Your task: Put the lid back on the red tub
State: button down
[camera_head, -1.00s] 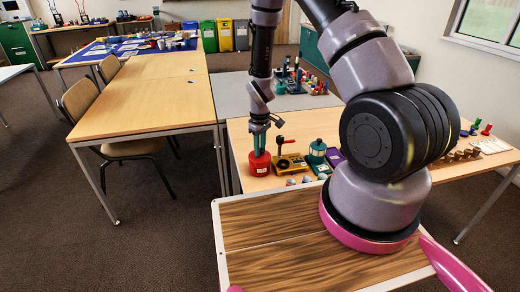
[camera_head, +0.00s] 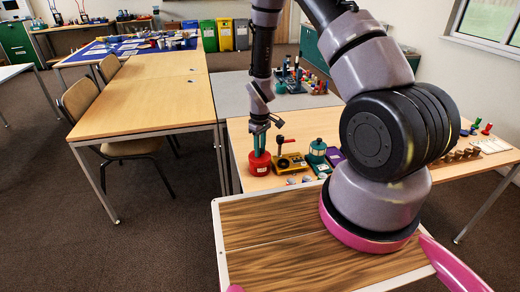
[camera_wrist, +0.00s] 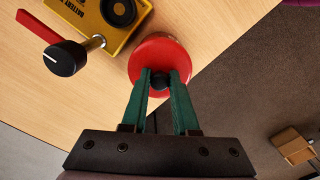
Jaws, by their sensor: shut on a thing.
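The red tub (camera_head: 260,168) with a white label stands upright near the left edge of the wooden table. My gripper (camera_head: 260,151) points down right above it, its green fingers reaching the tub's top. In the wrist view my gripper (camera_wrist: 166,78) is shut on the black knob of the round red lid (camera_wrist: 158,50). The lid hides the tub below it there. In the head view no clear gap shows between lid and tub, but I cannot tell whether the lid is fully seated.
A yellow battery device (camera_head: 290,163) with a red-handled black knob sits close to the right of the tub. A teal lantern (camera_head: 317,152) stands farther right. The table edge (camera_wrist: 215,60) is close beside the tub, with open floor beyond.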

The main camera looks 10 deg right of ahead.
dwell(0.3)
jog(key=shift+c, duration=0.6)
grip_release()
jog(key=shift+r, duration=3.45)
grip_shut()
jog(key=shift+f, duration=0.1)
jog(key=shift+f, duration=2.25)
